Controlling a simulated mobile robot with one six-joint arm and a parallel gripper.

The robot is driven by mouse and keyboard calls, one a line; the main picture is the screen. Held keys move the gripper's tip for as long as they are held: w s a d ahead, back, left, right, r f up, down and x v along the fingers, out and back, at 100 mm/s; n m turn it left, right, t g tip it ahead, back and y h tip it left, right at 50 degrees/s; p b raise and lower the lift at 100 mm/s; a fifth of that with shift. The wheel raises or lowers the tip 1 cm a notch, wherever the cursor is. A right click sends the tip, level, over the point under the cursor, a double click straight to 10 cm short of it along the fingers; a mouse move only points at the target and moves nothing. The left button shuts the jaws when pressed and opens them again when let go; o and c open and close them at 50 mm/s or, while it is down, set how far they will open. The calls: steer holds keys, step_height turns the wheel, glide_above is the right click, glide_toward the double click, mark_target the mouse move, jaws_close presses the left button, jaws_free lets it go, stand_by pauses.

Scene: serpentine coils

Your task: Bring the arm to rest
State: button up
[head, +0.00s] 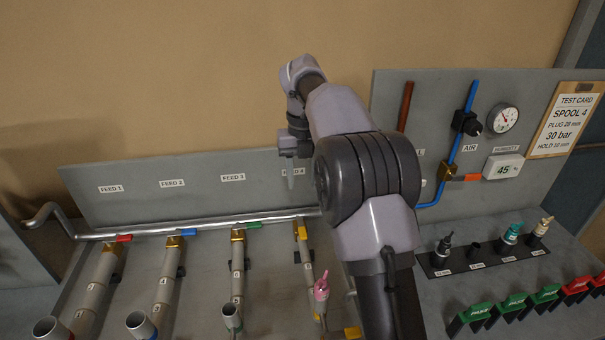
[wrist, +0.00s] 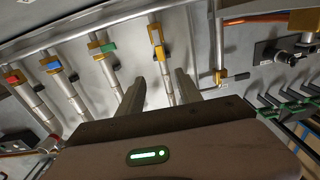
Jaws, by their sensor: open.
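My arm rises from the bottom centre of the head view and bends over the bench. My gripper (head: 290,172) hangs in front of the back panel near the FEED 4 label, partly hidden by my arm. In the wrist view my gripper (wrist: 160,80) shows two separate fingers with nothing between them. Beyond the fingers are the feed pipes, with the yellow-handled valve (wrist: 159,52) seen between them. In the head view that yellow-handled valve (head: 301,233) lies below my gripper. I cannot tell the exact gap between fingers and pipes.
Feed pipes with red (head: 123,238), blue (head: 189,232) and green (head: 254,225) handles line the left. A pink plug (head: 321,287) stands in the fourth pipe. At right are a gauge (head: 503,119), fittings rack (head: 480,255) and green tags (head: 475,314).

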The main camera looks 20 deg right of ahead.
steer(key=s+a+r+n+t+y+b, duration=0.1)
steer(key=s+a+r+n+t+b, duration=0.15)
steer(key=s+n, duration=0.65)
steer(key=s+a+r+n+t+b, duration=0.1)
steer(key=s+a+r+n+b, duration=0.2)
steer(key=s+n, duration=0.6)
steer(key=s+a+f+n+t, duration=0.1)
steer(key=s+f+n, duration=0.3)
steer(key=s+n, duration=0.3)
steer(key=s+a+f+n+t+y+b, duration=0.1)
steer(key=s+a+f+n, duration=0.1)
steer(key=s+f+n, duration=0.3)
steer(key=s+n, duration=0.3)
steer(key=s, duration=0.1)
steer(key=shift+s+a, duration=0.2)
steer(key=shift+s, duration=0.15)
